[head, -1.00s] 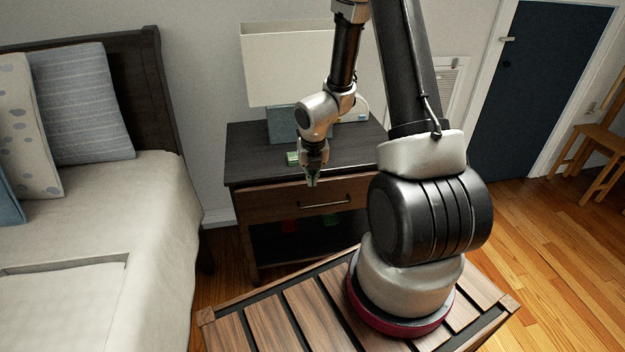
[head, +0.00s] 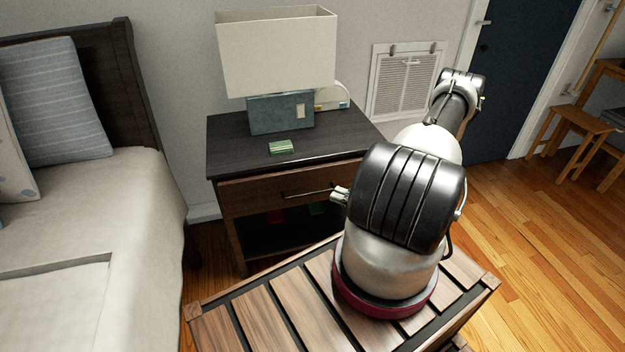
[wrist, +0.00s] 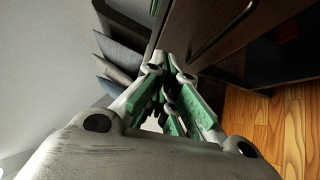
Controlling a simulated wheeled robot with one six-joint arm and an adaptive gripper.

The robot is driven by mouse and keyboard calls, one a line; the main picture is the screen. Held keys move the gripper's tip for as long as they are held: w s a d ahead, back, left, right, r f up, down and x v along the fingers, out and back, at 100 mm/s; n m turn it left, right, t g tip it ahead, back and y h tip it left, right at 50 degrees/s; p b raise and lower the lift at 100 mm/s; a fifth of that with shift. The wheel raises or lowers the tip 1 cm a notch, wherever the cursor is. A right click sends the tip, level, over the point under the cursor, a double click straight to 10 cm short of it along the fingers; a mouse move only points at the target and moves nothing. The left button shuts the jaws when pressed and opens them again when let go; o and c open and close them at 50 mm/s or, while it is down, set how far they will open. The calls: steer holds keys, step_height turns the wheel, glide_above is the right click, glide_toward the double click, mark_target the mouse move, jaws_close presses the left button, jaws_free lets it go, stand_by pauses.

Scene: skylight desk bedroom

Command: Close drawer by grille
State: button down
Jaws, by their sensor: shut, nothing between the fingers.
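The white wall grille (head: 408,82) is to the right of and behind the dark nightstand (head: 222,138). The nightstand has a brown drawer front (head: 262,192) with a dark bar handle (head: 305,195). I cannot tell for sure whether the drawer stands out a little. In the head view my arm hides the drawer's right end, and my gripper cannot be made out clearly. In the wrist view my gripper (wrist: 166,70) is shut and empty, with green finger pads. There the dark drawer front and its handle (wrist: 222,32) lie beyond the fingers at the upper right.
A lamp (head: 276,50) and a small green item (head: 281,147) stand on the nightstand. Red and green items sit on its lower shelf. A bed (head: 90,225) is at left. A wooden stool (head: 570,130) and open floor (head: 530,215) are at right.

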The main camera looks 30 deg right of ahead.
glide_toward(296, 172)
steer(key=a, duration=0.3)
steer(key=shift+w+d, duration=0.2)
steer(key=shift+w, duration=0.8)
steer(key=shift+w+d, duration=0.2)
steer(key=shift+w, duration=0.8)
